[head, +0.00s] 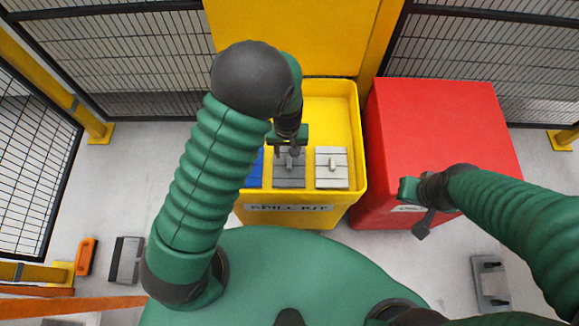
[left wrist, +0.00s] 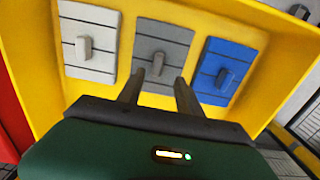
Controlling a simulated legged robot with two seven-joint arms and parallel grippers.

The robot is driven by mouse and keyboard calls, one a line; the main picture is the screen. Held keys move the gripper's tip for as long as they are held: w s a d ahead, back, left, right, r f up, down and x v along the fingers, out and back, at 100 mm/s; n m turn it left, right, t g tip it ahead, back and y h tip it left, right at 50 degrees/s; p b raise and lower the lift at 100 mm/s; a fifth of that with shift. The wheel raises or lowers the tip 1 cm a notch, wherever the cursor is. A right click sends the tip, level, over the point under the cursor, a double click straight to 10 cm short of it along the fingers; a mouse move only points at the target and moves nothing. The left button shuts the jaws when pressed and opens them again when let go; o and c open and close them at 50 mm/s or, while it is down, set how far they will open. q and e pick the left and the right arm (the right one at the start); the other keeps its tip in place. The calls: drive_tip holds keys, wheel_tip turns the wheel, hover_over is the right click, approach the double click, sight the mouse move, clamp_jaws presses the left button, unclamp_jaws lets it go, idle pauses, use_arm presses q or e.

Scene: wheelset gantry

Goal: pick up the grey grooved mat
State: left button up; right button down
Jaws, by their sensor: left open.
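The grey grooved mat (head: 289,180) lies in the yellow spill-kit bin, in the middle of a row of three mats. It has dark grooves and a raised grip tab. My left gripper (head: 290,151) is over its far part and hides some of it. In the left wrist view the grey mat (left wrist: 170,42) is ahead of my open left gripper (left wrist: 160,78). Its tab appears between the two fingertips; I cannot tell whether they reach down around it. My right gripper (head: 411,205) is over the red box, away from the mat; its jaw opening is unclear.
A lighter, whitish mat (head: 332,168) and a blue mat (left wrist: 225,68) flank the grey one closely. The yellow bin's rim (head: 359,140) surrounds them. A red box (head: 450,125) stands right of the bin. An orange-handled tool (head: 87,256) and a grey block (head: 127,260) lie on the floor.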

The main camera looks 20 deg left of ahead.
sight(289, 162)
use_arm(q)
drive_tip(key=shift+s+d+f, duration=0.1)
drive_tip(key=shift+d+f, duration=0.35)
drive_tip(key=shift+f, duration=0.3)
drive_tip(key=f+b, duration=0.1)
drive_tip(key=f, duration=0.1)
drive_tip(key=f+b, duration=0.1)
drive_tip(key=f, duration=0.1)
drive_tip(key=shift+s+a+f, duration=0.1)
drive_tip(key=shift+a+f, duration=0.2)
drive_tip(key=shift+f, duration=0.25)
drive_tip(key=shift+r, duration=0.15)
drive_tip(key=shift+d, duration=0.3)
drive_tip(key=c, duration=0.5)
clamp_jaws()
drive_tip(key=shift+a, duration=0.15)
use_arm(e)
wheel_tip(289, 162, down, 2)
drive_tip(key=shift+s+d+f, duration=0.15)
